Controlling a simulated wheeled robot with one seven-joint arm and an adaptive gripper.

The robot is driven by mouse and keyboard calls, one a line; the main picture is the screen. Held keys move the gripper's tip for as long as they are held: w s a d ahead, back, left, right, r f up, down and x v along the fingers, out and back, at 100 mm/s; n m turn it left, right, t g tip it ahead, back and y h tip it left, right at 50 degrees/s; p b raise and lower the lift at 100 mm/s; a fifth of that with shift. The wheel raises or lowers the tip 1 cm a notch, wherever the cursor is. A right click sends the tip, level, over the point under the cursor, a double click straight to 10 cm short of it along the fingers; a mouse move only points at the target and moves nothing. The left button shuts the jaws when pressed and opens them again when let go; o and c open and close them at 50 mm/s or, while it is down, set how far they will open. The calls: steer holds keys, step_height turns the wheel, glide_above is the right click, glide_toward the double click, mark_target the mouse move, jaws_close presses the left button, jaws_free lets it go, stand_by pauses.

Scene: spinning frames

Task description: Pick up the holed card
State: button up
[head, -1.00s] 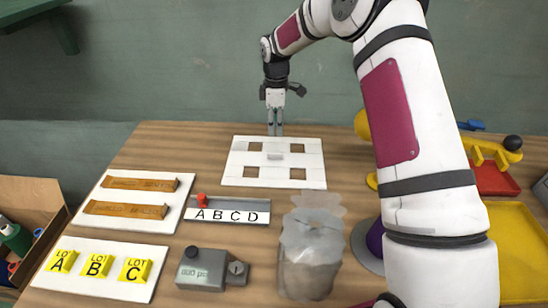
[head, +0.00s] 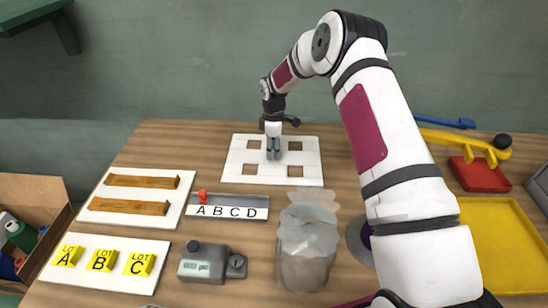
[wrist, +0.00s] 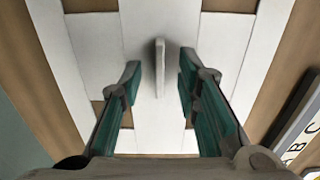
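The holed card (head: 272,178) is a white square with square cut-outs near its corners, lying flat at the back middle of the wooden table. A thin upright tab (wrist: 160,66) stands at its centre in the wrist view. My gripper (head: 273,156) is low over the card's centre, pointing down, and hides the tab in the head view. In the wrist view, my gripper (wrist: 159,80) is open with one teal-padded finger on each side of the tab. Gaps show between the fingers and the tab.
A strip lettered A B C D (head: 230,210) lies in front of the card. A grey cloudy container (head: 306,250) stands front right of it. A white board with brown bars (head: 185,180) lies left. A yellow tray (head: 510,245) and red block (head: 480,175) are at right.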

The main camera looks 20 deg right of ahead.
jaws_close()
steer(key=shift+r, duration=0.15)
